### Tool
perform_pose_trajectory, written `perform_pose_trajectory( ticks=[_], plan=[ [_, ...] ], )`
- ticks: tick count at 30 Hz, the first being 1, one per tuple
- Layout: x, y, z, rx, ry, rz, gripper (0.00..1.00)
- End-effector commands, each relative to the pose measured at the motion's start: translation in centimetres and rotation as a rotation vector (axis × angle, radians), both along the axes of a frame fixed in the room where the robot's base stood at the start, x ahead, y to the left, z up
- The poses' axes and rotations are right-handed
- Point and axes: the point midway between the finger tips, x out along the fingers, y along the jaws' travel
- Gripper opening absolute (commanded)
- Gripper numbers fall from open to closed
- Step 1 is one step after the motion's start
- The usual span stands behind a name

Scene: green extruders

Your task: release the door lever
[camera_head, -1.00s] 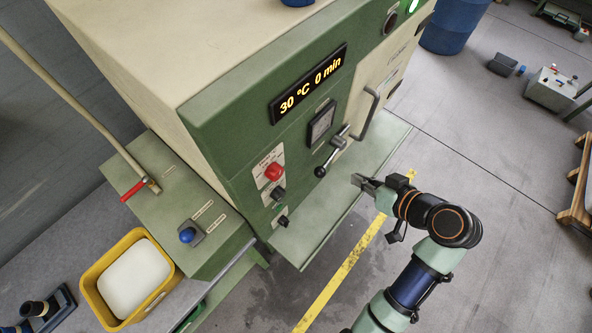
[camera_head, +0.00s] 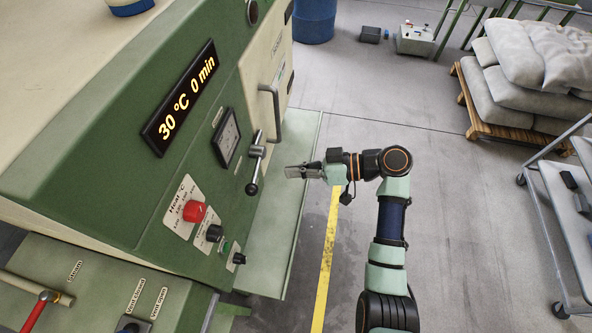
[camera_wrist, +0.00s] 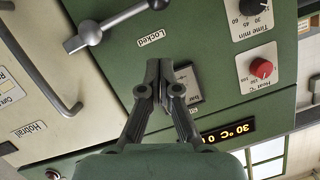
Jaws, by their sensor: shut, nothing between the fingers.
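The door lever (camera_head: 255,165) is a metal bar with a black ball end on the front of the green machine. Its ball end points down in the head view. My fingertips also show in the wrist view (camera_wrist: 165,68).
A red knob (camera_head: 194,211) and smaller black knobs are on the panel. A green shelf (camera_head: 280,225) juts out below the lever. A blue drum (camera_head: 314,20), a pallet of sacks (camera_head: 495,115) and a cart (camera_head: 560,215) stand farther off.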

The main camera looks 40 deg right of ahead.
Motion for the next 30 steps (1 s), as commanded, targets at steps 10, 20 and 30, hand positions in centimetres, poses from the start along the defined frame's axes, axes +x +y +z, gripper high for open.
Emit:
perform_pose_trajectory(
  ticks=[10, 20, 30],
  plan=[
    [4.4, 5.1, -2.8, 0.002, 0.005, 0.002, 0.00],
    [4.9, 6.5, -5.1, 0.000, 0.001, -0.001, 0.00],
    [4.8, 6.4, -5.2, -0.002, 0.000, -0.002, 0.00]
  ],
)
